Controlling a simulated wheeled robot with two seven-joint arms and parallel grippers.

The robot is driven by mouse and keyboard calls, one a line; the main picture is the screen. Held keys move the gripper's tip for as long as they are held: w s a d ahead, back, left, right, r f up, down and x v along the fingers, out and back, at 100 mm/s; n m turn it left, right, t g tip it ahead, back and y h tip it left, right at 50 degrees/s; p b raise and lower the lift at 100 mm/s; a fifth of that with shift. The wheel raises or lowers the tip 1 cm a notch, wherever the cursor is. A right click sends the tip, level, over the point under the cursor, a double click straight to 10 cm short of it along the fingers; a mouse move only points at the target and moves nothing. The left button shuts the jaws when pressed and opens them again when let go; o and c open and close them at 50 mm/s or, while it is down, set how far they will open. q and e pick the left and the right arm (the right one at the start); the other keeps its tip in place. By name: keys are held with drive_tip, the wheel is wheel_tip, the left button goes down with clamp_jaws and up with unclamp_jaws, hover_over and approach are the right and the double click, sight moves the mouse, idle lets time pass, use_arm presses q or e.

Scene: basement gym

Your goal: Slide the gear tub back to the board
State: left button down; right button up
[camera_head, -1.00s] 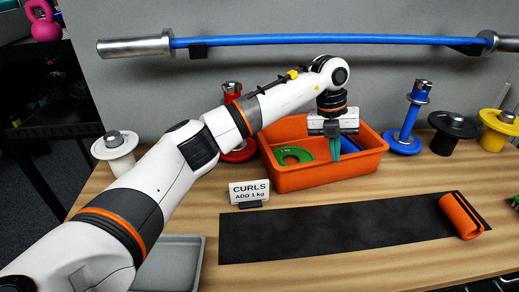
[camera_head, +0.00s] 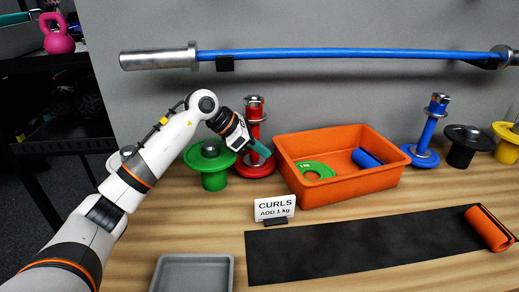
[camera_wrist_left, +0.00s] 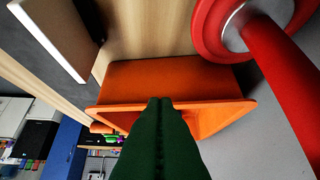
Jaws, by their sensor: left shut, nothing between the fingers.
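The gear tub is an open orange bin (camera_head: 350,192) standing on the wooden table, in front of the grey board (camera_head: 300,95). It holds a green ring (camera_head: 316,170) and a blue roll (camera_head: 367,158). My left gripper (camera_head: 265,152) is shut and empty, with its green fingers just left of the tub's left rim, in front of the red post. In the left wrist view, the shut fingers (camera_wrist_left: 165,105) overlap the tub's orange wall (camera_wrist_left: 175,75); I cannot tell whether they touch it. The right gripper is out of view.
A red weight stand (camera_head: 255,135) and a green one (camera_head: 210,170) are left of the tub; a blue stand (camera_head: 428,130) is right of it. A blue bar (camera_head: 350,52) hangs above.

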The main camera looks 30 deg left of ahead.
use_arm(q)
drive_tip(key=p+x, duration=0.1)
drive_tip(key=x, duration=0.6)
drive_tip(key=w+d, duration=0.1)
drive_tip(key=d, duration=0.1)
drive_tip(key=w+d+b, duration=0.1)
drive_tip(key=w+d, duration=0.1)
drive_tip(key=shift+w, duration=0.15)
drive_tip(key=shift+d, duration=0.1)
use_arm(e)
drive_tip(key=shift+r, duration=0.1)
